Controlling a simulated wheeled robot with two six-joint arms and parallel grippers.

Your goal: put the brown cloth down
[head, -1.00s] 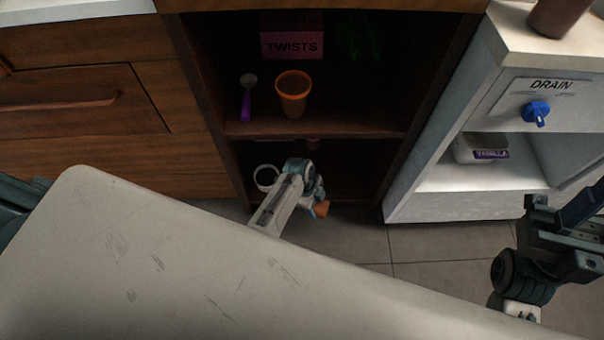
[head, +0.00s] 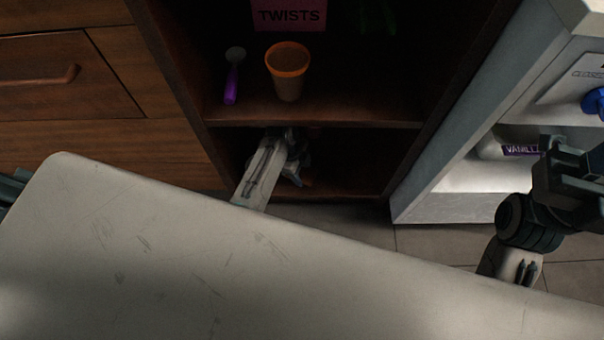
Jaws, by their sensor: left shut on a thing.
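My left gripper (head: 298,166) is inside the lower compartment of the dark wooden shelf unit, below the middle board. My own forearm and wrist cover most of it, and the compartment is dark. It is shut on the brown cloth (head: 306,182), of which only a small dim brown bit shows by the fingers. I cannot tell whether the cloth touches the compartment floor. My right gripper (head: 575,180) is at the right edge, in front of the white cabinet, partly cut off. Its jaw opening cannot be made out.
On the middle board (head: 330,114) stand an orange cup (head: 288,72) and a purple-handled scoop (head: 232,84). A pink TWISTS box (head: 289,15) is behind them. The white cabinet (head: 428,180) at right holds a VANILLA container (head: 518,149). Wooden drawers (head: 65,85) are at left.

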